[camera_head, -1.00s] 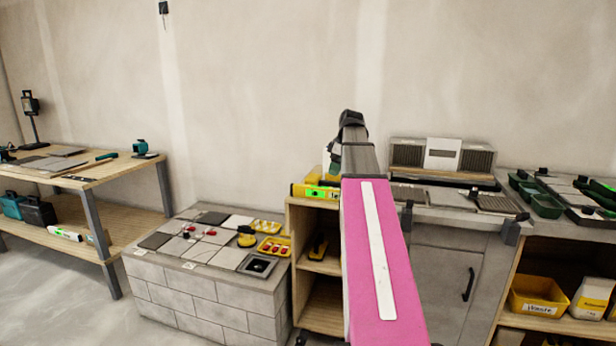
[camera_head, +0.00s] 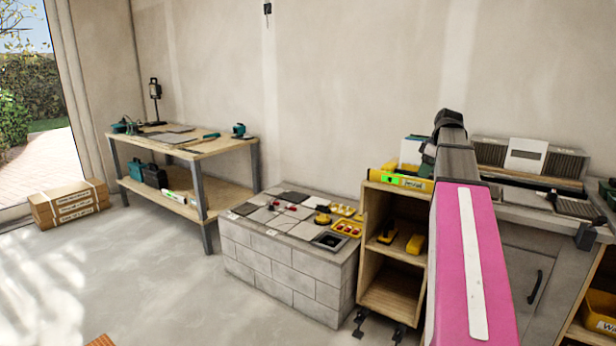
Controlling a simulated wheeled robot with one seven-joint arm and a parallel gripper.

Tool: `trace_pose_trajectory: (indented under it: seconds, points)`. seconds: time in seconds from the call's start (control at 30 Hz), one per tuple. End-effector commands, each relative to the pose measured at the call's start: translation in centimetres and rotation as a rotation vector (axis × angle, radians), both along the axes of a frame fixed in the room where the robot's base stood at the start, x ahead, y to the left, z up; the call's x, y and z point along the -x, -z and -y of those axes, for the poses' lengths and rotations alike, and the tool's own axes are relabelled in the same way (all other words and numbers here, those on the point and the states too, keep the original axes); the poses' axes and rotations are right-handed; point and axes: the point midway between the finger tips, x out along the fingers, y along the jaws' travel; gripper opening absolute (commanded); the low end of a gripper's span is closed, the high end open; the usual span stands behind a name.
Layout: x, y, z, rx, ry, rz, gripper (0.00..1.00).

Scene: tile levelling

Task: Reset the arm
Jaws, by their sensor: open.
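My arm, with a pink link (camera_head: 470,260) and a grey forearm (camera_head: 453,165), reaches up the right part of the head view. It ends in a dark joint (camera_head: 449,119) in front of the wall. My gripper's fingers do not show; they are hidden beyond the arm. I see nothing held.
A block plinth (camera_head: 285,268) with tiles and yellow trays stands left of a wooden shelf cart (camera_head: 390,290) bearing a yellow level (camera_head: 402,181). A workbench (camera_head: 225,147) is farther left, with boxes (camera_head: 68,203) near the opening. A grey cabinet is right.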

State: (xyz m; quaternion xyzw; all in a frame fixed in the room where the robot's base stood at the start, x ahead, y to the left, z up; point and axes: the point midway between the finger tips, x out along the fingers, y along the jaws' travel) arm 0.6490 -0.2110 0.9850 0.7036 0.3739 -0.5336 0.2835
Motion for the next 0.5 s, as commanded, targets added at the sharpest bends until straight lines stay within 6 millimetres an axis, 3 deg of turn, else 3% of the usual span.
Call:
trace_pose_trajectory:
  seconds: [0.27, 0.5]
  points:
    - [0.1, 2.3, -1.1, 0.000, 0.044, -0.019, 0.53]
    - [0.3, 5.7, -2.6, 0.000, 0.112, -0.047, 0.53]
